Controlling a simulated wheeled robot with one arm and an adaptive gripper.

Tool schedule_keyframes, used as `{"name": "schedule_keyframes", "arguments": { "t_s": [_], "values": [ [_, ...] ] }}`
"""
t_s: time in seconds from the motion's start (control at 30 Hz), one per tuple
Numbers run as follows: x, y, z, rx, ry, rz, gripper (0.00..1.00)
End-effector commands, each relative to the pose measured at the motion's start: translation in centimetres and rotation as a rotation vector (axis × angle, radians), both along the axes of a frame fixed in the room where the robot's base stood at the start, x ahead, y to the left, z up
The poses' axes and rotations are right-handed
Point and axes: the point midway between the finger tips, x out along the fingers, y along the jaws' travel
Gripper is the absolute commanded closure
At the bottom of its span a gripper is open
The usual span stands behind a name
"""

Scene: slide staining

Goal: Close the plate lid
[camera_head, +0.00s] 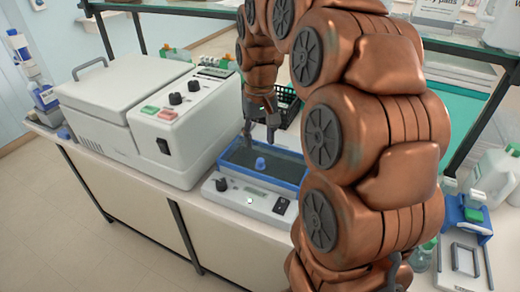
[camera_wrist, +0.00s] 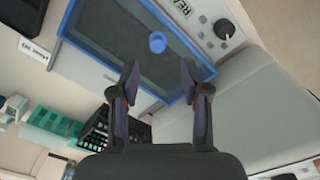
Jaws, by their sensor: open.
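A low white device (camera_head: 250,198) on the bench carries a blue-rimmed rectangular panel (camera_head: 232,171) with a dark, smooth surface. A round blue knob (camera_head: 260,163) stands on this panel. I cannot tell whether the panel is a separate plate lid or how it is seated. The panel also shows in the wrist view (camera_wrist: 118,38), with its knob (camera_wrist: 157,42) beyond the fingertips. My gripper (camera_head: 260,129) points down above the back part of the panel. In the wrist view my gripper (camera_wrist: 160,74) has its fingers spread and nothing between them.
A large white machine (camera_head: 130,105) with a handled top stands close on the left. A black basket (camera_head: 287,108) sits behind the device, with green items (camera_wrist: 52,122) near it in the wrist view. A glass shelf (camera_head: 455,47) runs above the bench. Bottles and a blue-white holder are at right.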

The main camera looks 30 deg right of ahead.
Motion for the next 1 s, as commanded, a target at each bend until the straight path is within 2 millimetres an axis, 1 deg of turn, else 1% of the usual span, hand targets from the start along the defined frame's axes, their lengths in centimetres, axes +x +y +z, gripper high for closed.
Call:
{"name": "schedule_keyframes", "arguments": {
  "t_s": [0.03,0.2,0.4,0.53,0.87,0.97,1.0],
  "values": [
    [0.2,0.0,0.9,-0.002,-0.007,0.0,0.54],
    [0.1,0.0,3.0,-0.001,-0.005,0.001,0.54],
    [0.1,0.0,4.5,0.001,-0.001,0.001,0.54],
    [0.0,0.0,4.8,0.001,-0.001,0.001,0.54],
    [0.0,0.1,4.9,0.001,0.0,0.002,0.54],
    [-0.5,0.7,4.7,0.002,0.003,0.011,0.54],
    [-0.8,1.2,4.6,0.002,0.006,0.019,0.54]
  ]
}}
